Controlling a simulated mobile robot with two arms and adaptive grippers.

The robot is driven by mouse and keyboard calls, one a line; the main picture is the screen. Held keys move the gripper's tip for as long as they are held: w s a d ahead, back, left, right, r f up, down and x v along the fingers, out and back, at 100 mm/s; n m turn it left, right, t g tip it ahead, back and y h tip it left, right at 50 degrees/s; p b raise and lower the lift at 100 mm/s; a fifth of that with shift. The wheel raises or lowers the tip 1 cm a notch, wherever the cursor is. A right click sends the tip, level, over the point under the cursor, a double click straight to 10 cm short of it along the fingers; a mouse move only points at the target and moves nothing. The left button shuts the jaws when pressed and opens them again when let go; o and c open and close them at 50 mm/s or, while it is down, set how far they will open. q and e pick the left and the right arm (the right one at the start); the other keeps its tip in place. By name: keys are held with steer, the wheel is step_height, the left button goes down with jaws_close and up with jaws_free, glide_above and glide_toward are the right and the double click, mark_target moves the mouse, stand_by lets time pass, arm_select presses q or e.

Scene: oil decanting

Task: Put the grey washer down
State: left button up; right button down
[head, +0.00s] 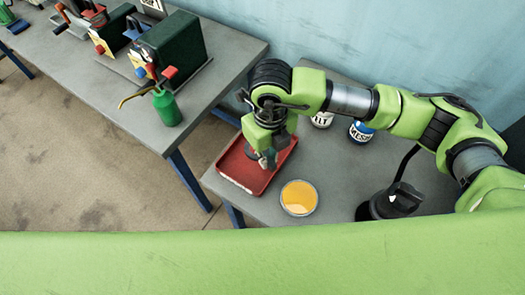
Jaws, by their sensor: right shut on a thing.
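My right gripper (267,158) points down over the red tray (241,180) on the grey bench at the right. It is shut on a small grey thing, which I take to be the grey washer; the fingers hide most of it. I cannot tell whether the washer touches the tray floor. My left gripper is out of view.
A glass jar of yellow oil (299,198) stands right of the tray. Two labelled tins, one white (322,119) and one blue (361,132), stand behind. A black can (392,204) is at the right. A green oil can (167,108) stands on the left bench.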

steer(key=w+f, duration=0.1)
steer(key=f, duration=0.1)
steer(key=w+f+p, duration=0.1)
steer(key=w+f, duration=0.1)
steer(key=w+a+f, duration=0.1)
steer(key=f, duration=0.1)
steer(key=shift+w+p, duration=0.3)
steer(key=shift+w, duration=0.1)
step_height(320, 180, down, 3)
steer(key=shift+r+p, duration=0.1)
steer(key=shift+p, duration=0.9)
steer(key=shift+f, duration=0.3)
steer(key=c, duration=2)
jaws_free()
steer(key=shift+c, duration=0.2)
steer(key=shift+r, duration=0.15)
step_height(320, 180, up, 12)
steer(key=b, duration=0.4)
